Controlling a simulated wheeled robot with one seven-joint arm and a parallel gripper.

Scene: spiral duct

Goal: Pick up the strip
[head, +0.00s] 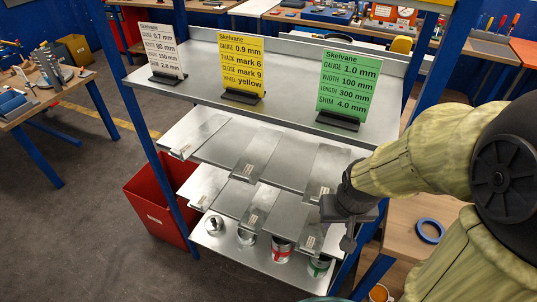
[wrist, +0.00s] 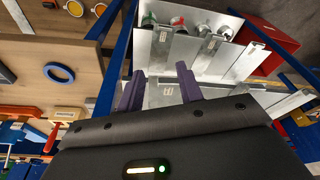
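Several flat grey metal strips with small labels lie on two sloping tiers of the blue-framed rack in the head view. On the upper tier are a left strip (head: 203,136), a middle strip (head: 258,148) and a right strip (head: 328,165). More lie on the tier below, such as a lower strip (head: 237,197). Which one is meant, I cannot tell. My gripper (head: 345,212) is at the rack's right side, near the right strips. In the wrist view my gripper (wrist: 159,88) has its two purple fingers apart with nothing clearly held; a labelled metal surface shows beyond them.
White, yellow (head: 243,68) and green (head: 347,86) cards stand on the top shelf (head: 290,60). Cans (head: 281,250) stand on the bottom shelf. A red bin (head: 155,205) is left of the rack. A wooden bench with a blue tape ring (head: 430,231) is at right. Blue posts flank my gripper closely.

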